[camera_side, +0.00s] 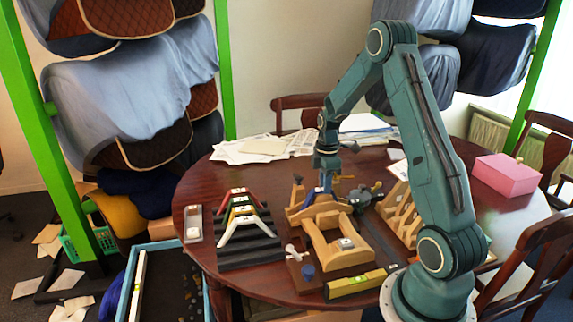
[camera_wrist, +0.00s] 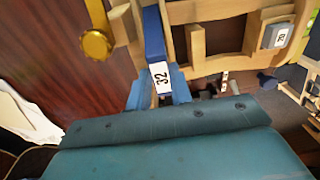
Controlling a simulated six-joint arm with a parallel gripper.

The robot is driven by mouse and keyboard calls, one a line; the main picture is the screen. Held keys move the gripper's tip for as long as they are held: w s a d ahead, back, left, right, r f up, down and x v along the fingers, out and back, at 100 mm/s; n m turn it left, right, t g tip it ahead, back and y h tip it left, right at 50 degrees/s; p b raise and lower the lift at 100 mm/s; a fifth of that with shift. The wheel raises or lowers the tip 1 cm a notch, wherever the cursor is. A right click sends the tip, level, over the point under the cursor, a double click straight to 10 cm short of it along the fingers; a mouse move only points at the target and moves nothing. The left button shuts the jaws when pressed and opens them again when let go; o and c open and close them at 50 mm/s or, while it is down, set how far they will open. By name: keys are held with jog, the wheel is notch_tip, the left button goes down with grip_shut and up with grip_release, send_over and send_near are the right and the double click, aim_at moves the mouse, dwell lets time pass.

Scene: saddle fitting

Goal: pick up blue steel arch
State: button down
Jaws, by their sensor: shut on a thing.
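The blue steel arch (camera_wrist: 154,35) carries a white label reading 32 in the wrist view. In the side view only a small part of the blue arch (camera_side: 327,181) shows, below my gripper (camera_side: 325,172) at the wooden fixture (camera_side: 320,212). My gripper's blue fingers (camera_wrist: 158,90) are shut on the arch at its labelled part. The fixture's wooden frame (camera_wrist: 215,12) lies right beside the arch in the wrist view. I cannot tell whether the arch touches the wood. Much of the arch's lower part is hidden.
Red, green, yellow and white arches (camera_side: 243,232) stand on a black ridged rack (camera_side: 250,256) at left. A yellow level (camera_side: 355,284) lies in front. A slotted wooden stand (camera_side: 398,215) is at right. A pink box (camera_side: 505,174) and papers (camera_side: 262,147) lie farther off.

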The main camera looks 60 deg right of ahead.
jog(key=shift+r, duration=0.1)
dwell(0.3)
notch_tip(320, 180, up, 20)
dwell(0.7)
dwell(0.5)
